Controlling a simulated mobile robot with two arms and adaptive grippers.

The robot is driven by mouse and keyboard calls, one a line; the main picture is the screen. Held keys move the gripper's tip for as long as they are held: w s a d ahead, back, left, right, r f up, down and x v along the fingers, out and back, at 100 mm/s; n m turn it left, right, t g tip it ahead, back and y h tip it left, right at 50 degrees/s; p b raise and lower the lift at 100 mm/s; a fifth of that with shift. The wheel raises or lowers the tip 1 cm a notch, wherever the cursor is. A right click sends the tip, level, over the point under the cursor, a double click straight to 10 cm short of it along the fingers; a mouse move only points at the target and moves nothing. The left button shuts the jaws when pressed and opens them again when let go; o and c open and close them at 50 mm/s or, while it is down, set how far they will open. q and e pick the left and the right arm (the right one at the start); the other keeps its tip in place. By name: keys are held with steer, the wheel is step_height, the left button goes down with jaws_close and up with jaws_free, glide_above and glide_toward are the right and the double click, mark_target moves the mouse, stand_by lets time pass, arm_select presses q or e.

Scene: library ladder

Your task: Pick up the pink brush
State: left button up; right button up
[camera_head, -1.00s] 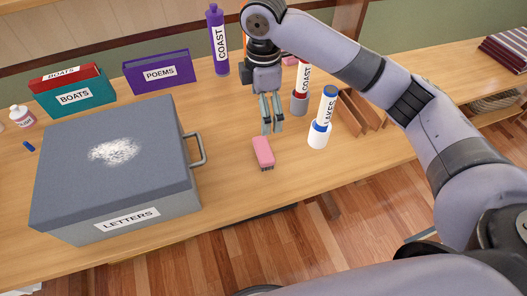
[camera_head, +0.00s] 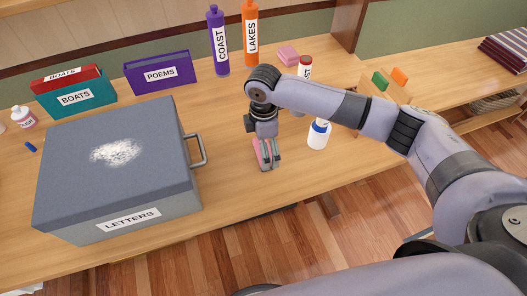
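The pink brush (camera_head: 257,157) lies on the wooden table, right of the grey LETTERS box. My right gripper (camera_head: 269,164) points down at the brush, its fingers low over it and covering much of it. Pink shows beside and between the fingers. I cannot tell whether the fingers press on the brush or stand open around it. My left gripper is not in view.
The grey LETTERS box (camera_head: 75,185) with a white dusty patch has a handle (camera_head: 198,150) close left of the gripper. A white pot (camera_head: 318,138) stands close on the right. COAST (camera_head: 218,62) and LAKES (camera_head: 250,50) tubes stand behind. The table's front edge is near.

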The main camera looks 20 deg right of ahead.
steer(key=shift+f, duration=1.35)
steer(key=shift+c, duration=0.5)
steer(key=c, duration=1)
steer(key=shift+r, duration=0.15)
step_height(320, 180, up, 20)
steer(key=o, duration=0.6)
steer(key=c, duration=0.5)
